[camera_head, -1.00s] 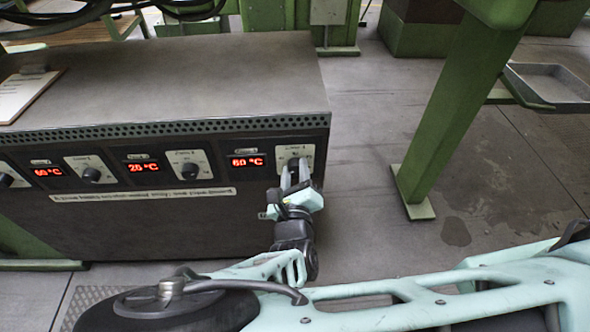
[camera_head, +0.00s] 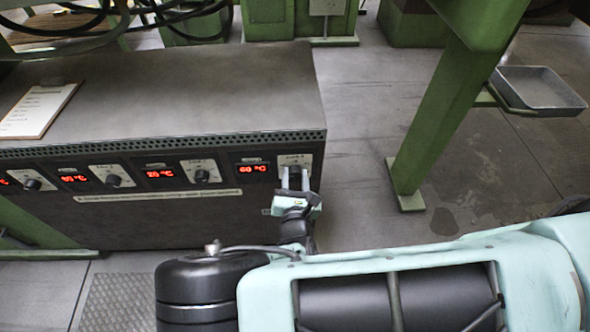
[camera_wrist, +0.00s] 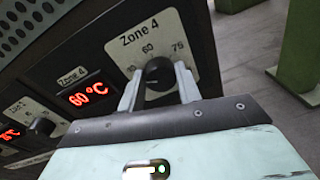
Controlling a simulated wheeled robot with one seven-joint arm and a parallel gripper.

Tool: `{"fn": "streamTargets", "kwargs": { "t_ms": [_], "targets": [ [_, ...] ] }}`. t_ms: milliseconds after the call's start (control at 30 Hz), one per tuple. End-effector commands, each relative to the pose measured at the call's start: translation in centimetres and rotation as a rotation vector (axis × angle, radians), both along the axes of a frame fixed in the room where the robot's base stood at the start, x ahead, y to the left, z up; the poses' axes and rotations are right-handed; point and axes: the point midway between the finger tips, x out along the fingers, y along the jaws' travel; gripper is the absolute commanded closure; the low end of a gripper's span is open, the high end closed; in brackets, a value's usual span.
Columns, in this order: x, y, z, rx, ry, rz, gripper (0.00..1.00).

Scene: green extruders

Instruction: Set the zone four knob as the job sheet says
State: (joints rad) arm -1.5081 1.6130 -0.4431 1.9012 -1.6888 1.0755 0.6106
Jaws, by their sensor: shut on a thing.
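The zone four knob (camera_wrist: 158,73) is black and sits on a pale plate (camera_wrist: 166,33) marked "Zone 4", with 60 and 75 legible. My gripper (camera_wrist: 158,84) is shut on this knob, one finger on each side. In the head view my gripper (camera_head: 294,180) reaches the rightmost plate on the cabinet front. The zone four display (camera_wrist: 88,93) glows red and reads 60 °C; it also shows in the head view (camera_head: 252,168). The job sheet (camera_head: 38,108) lies on a clipboard on the cabinet top at the left, its writing too small to read.
The grey cabinet (camera_head: 200,95) carries other knobs, such as the one beside zone four (camera_head: 202,176), with red displays. A green post (camera_head: 445,110) with a grey tray (camera_head: 540,88) stands to the right. Hoses hang behind the cabinet. Floor between cabinet and post is clear.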

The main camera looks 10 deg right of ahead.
Motion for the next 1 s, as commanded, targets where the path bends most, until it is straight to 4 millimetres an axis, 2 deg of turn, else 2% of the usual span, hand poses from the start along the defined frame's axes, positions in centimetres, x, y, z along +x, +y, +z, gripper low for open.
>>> {"fn": "streamTargets", "kwargs": {
  "t_ms": [33,1000],
  "targets": [
    [-0.03,-0.07,0.49,0.042,-0.001,-0.001,0.89],
    [-0.07,-0.36,0.30,0.927,-0.071,-0.001,0.89]
  ]
}}
